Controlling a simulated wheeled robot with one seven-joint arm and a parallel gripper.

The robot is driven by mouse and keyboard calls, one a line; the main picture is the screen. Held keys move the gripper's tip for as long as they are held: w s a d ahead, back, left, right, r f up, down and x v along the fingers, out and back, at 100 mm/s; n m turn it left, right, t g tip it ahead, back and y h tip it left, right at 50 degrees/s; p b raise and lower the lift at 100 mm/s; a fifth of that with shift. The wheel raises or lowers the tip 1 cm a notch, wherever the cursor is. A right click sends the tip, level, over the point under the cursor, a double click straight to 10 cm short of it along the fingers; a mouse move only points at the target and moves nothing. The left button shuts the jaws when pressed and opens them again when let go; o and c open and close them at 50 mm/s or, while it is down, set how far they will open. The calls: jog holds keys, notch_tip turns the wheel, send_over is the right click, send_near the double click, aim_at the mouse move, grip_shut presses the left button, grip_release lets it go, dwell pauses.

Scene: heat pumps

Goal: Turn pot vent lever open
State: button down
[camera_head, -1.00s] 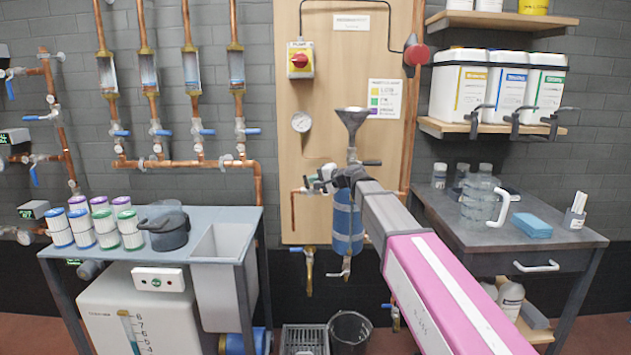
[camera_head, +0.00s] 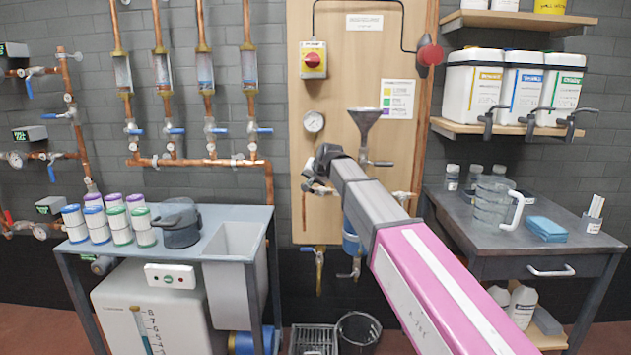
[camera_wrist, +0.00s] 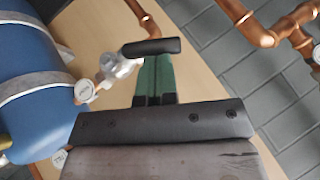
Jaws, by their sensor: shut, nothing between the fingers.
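The blue pot (camera_head: 351,236) hangs on the wooden panel below a grey funnel (camera_head: 365,122), mostly hidden behind my arm. In the wrist view the pot (camera_wrist: 35,105) fills the left side, with grey bands around it. A small metal valve (camera_wrist: 115,68) beside it carries a black lever (camera_wrist: 152,47), which lies roughly crosswise in the picture. My gripper (camera_wrist: 154,62) is shut and empty, its green-and-dark fingers ending right at the lever. I cannot tell whether they touch it. In the head view my gripper (camera_head: 312,186) is small and partly hidden at the panel's left part.
Copper pipe (camera_wrist: 250,22) runs close to the right of my gripper. A funnel-side lever (camera_head: 378,163) and a right-hand valve (camera_head: 404,196) sit near my arm. A blue-topped bench (camera_head: 225,214) stands left, a dark table (camera_head: 470,230) right. Bins (camera_head: 357,330) stand below.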

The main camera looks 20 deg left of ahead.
jog(key=a+f+h, duration=0.1)
jog(key=h, duration=0.1)
jog(key=a+f+n+h, duration=0.1)
jog(key=h, duration=0.1)
jog(key=shift+s+a+n+t, duration=0.1)
jog(key=shift+s+n+t, duration=0.1)
jog(key=shift+n+t, duration=0.15)
jog(key=shift+a+f, duration=0.1)
jog(key=shift+f, duration=0.3)
jog(key=shift+s+a+f, duration=0.1)
